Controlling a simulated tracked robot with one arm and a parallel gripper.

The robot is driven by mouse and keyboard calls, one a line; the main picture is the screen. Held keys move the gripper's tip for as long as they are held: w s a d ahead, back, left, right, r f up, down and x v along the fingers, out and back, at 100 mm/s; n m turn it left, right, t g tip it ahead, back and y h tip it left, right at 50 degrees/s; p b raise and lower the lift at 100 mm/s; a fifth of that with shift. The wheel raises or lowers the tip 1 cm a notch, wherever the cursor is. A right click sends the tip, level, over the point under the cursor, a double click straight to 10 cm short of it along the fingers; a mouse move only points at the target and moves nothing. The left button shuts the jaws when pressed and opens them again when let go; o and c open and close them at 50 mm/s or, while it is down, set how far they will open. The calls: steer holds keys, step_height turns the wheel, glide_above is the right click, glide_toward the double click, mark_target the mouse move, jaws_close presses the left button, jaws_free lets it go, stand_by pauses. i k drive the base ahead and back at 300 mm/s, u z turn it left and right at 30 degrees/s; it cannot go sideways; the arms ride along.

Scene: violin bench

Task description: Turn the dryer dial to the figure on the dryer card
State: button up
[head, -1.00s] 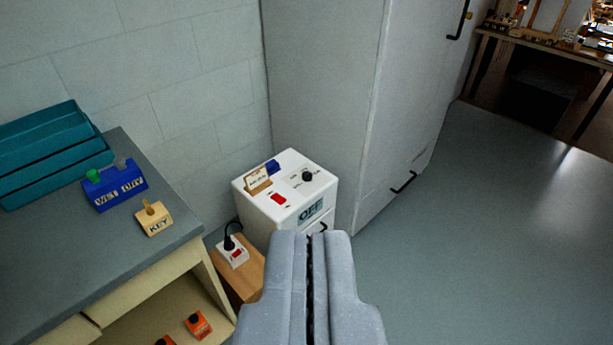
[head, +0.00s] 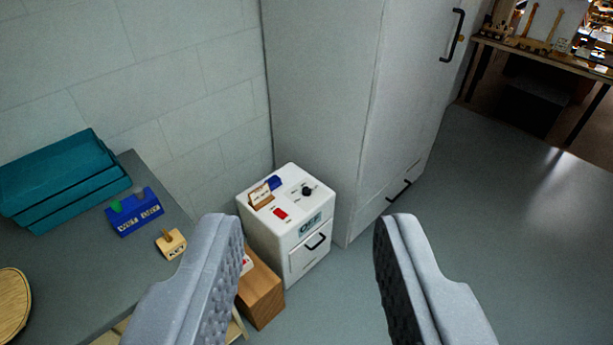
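The dryer (head: 268,228) is a white box with a drawer-like front and a black handle, standing against the tall grey cabinet. On its top are a black round dial (head: 306,191), a red switch (head: 281,214), a small blue item (head: 274,183) and the dryer card (head: 260,195) in a wooden holder. The card's writing is too small to read. A sign on the front edge reads OFF. My gripper (head: 300,235) is wide open and empty, its two grey fingers nearer to me than the dryer, touching nothing. The left finger partly hides the power socket.
A grey bench (head: 90,255) at left holds teal boxes (head: 70,180), a blue WET/DRY block (head: 135,213) and a wooden KEY block (head: 171,243). A wooden block (head: 262,290) stands before the dryer. The tall cabinet (head: 320,100) rises behind. Open floor (head: 500,220) lies right.

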mark_target(306, 190)
steer(key=z, duration=0.25)
steer(key=i, duration=2.3)
